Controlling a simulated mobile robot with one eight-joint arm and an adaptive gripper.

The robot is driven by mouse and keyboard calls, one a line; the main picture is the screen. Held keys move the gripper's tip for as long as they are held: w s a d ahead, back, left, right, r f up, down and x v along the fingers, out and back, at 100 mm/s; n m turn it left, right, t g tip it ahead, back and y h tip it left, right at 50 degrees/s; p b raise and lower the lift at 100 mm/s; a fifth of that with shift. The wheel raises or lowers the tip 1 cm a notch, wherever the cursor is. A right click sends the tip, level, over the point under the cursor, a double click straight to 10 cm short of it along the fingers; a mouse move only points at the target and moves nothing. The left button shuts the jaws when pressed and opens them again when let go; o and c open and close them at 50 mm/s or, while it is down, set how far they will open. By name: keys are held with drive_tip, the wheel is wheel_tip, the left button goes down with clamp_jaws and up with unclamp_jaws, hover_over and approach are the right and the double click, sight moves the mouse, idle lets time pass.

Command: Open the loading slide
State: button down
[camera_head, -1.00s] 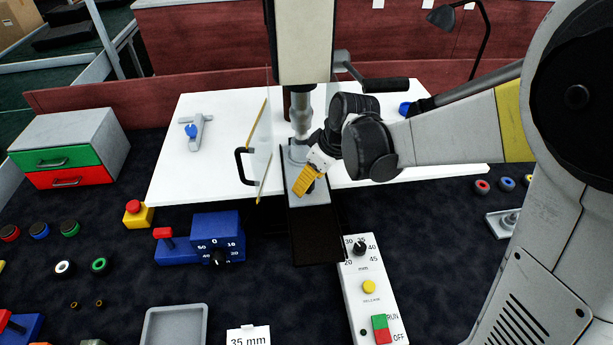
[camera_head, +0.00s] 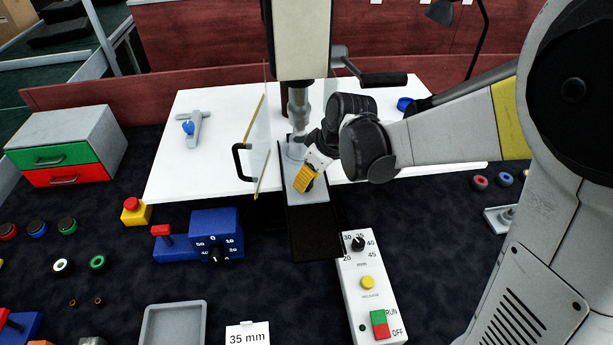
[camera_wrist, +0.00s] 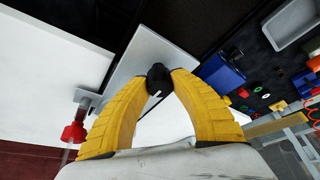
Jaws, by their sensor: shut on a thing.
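The loading slide has a grey plate (camera_head: 317,198) under the press column, above a dark track (camera_head: 316,240) that runs forward past the white table's edge. The plate also shows in the wrist view (camera_wrist: 150,55). My gripper (camera_head: 308,187) is low over the plate, with its yellow fingers pointing down to it. In the wrist view, my gripper (camera_wrist: 158,84) is shut on a black knob (camera_wrist: 158,75) on the plate. The fingers partly cover the knob in the head view.
A clear guard with a black handle (camera_head: 240,161) stands left of the slide. The press column (camera_head: 301,40) rises just behind my gripper. A blue dial box (camera_head: 215,235) and a white control panel (camera_head: 370,290) flank the track. The track's top is clear.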

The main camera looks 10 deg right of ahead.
drive_tip(key=s+p, duration=0.3)
drive_tip(key=s, duration=1.8)
drive_tip(key=c, duration=1.1)
unclamp_jaws()
drive_tip(key=shift+w, duration=0.1)
drive_tip(key=v, duration=1.2)
drive_tip(key=shift+f, duration=0.1)
